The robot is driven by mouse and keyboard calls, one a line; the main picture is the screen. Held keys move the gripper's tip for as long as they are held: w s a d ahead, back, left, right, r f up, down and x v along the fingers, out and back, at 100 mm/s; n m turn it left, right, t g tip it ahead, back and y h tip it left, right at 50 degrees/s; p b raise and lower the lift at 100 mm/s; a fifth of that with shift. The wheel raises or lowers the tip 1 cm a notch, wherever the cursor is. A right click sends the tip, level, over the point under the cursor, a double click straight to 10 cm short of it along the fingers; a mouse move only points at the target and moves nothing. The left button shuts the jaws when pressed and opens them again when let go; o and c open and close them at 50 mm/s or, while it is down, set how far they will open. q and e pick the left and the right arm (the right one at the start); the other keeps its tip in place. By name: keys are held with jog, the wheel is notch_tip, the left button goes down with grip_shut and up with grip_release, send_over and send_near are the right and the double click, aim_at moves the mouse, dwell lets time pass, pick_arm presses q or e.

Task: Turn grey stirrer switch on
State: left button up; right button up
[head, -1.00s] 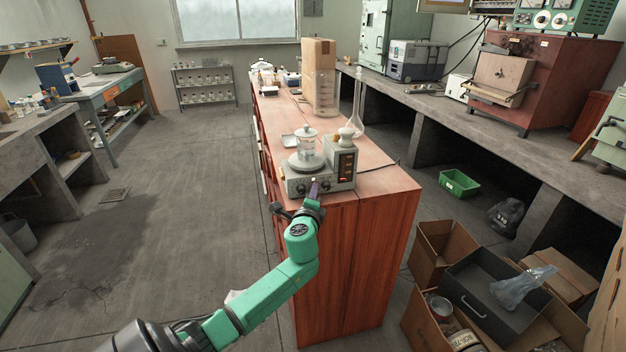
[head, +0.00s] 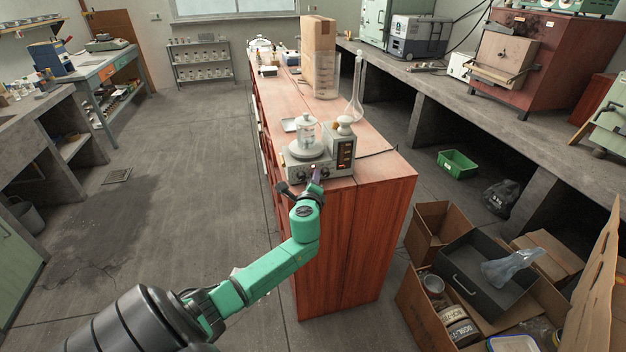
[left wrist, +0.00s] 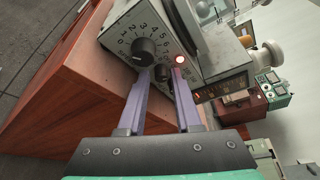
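The grey stirrer (head: 297,170) stands on the near end of the wooden bench top, with a glass vessel (head: 307,130) on its round plate. My right gripper is not in view.
A long-necked flask (head: 355,95) and a cardboard box (head: 318,55) stand behind. Open cartons (head: 435,225) lie on the floor at right. The floor left of the bench is clear.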

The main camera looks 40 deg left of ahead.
pick_arm(q)
jog(key=v, duration=1.4)
jog(key=shift+d, duration=0.25)
jog(key=shift+s, duration=0.15)
